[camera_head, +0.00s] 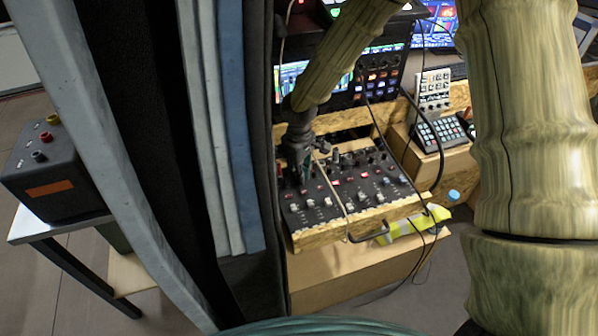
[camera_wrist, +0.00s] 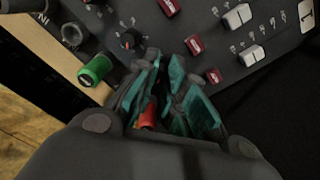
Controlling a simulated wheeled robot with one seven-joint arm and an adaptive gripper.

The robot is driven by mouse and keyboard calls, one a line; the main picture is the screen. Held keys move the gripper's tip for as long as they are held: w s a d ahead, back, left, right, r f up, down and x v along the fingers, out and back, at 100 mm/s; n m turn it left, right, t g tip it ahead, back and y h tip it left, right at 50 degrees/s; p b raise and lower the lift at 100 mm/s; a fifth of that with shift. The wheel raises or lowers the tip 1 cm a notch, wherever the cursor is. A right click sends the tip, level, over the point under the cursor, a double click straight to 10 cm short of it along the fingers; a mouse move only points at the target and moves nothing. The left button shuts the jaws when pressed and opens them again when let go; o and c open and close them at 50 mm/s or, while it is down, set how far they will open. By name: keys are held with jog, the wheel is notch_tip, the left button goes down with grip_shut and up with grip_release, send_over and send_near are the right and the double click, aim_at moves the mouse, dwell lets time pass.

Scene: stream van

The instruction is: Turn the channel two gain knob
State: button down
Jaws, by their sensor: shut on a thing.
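The mixer is a dark panel (camera_head: 334,203) in a wooden frame, with rows of knobs and small red and white caps. In the wrist view its panel (camera_wrist: 285,45) fills the top. My gripper (camera_head: 297,170) points down at the panel's left part. In the wrist view its teal-padded fingers (camera_wrist: 163,80) are close together around an orange-red knob (camera_wrist: 147,116), mostly hidden between them. A green knob (camera_wrist: 96,69) stands clear to the left of the fingers. I cannot read which channel the held knob belongs to.
Black cables (camera_head: 386,130) run over the mixer. Screens and a button panel (camera_head: 378,78) stand behind it, with a keypad (camera_head: 442,133) to the right. Blue-grey hanging strips (camera_head: 232,120) are close on the left. A yellow-green object (camera_head: 420,221) lies by the front right corner.

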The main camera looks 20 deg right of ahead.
dwell(0.3)
jog(key=c, duration=1.7)
grip_release()
notch_tip(320, 180, up, 12)
